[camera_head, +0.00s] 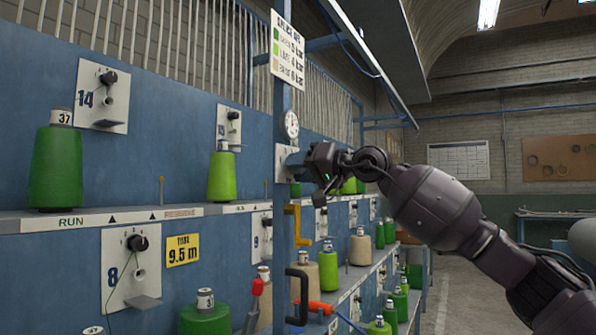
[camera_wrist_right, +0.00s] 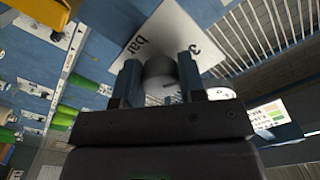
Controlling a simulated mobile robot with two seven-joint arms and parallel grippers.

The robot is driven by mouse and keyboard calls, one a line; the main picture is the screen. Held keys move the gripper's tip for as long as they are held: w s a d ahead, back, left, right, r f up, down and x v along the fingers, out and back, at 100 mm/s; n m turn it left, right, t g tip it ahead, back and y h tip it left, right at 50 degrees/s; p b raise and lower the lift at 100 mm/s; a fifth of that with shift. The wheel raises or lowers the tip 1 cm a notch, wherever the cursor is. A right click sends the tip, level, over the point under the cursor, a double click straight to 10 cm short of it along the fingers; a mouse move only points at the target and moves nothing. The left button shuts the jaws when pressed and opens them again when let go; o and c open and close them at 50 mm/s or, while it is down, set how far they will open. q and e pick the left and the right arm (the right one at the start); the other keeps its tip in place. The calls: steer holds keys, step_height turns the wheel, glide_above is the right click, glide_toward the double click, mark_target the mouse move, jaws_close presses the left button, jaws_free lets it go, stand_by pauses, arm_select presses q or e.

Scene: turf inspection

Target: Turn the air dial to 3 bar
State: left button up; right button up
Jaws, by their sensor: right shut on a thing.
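The air dial is a round grey knob (camera_wrist_right: 160,78) on a white plate (camera_wrist_right: 205,32) marked "3" and "bar", seen tilted in the right wrist view. My right gripper (camera_wrist_right: 158,66) has one finger on each side of the knob and is shut on it. The knob's pointer and other scale marks cannot be made out. In the head view, my right gripper (camera_head: 308,166) is at a small plate (camera_head: 284,158) on the blue post and hides the knob. A round white gauge (camera_head: 291,124) sits just above; its reading is too small to tell. My left gripper is not in view.
A sign (camera_head: 287,50) with coloured rows and bar values hangs higher on the post. A yellow crank handle (camera_head: 297,222) and a black handle (camera_head: 299,296) stick out below. Green cones (camera_head: 56,165) stand along the shelf. The aisle floor (camera_head: 455,295) at right is clear.

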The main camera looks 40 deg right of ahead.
steer(key=shift+f, duration=0.15)
stand_by(0.3)
steer(key=o, duration=0.7)
steer(key=shift+c, duration=0.2)
steer(key=shift+o, duration=1.4)
steer(key=shift+s+d, duration=0.1)
steer(key=shift+s, duration=0.05)
steer(key=p+v, duration=0.3)
steer(key=v, duration=0.7)
steer(key=shift+s, duration=0.25)
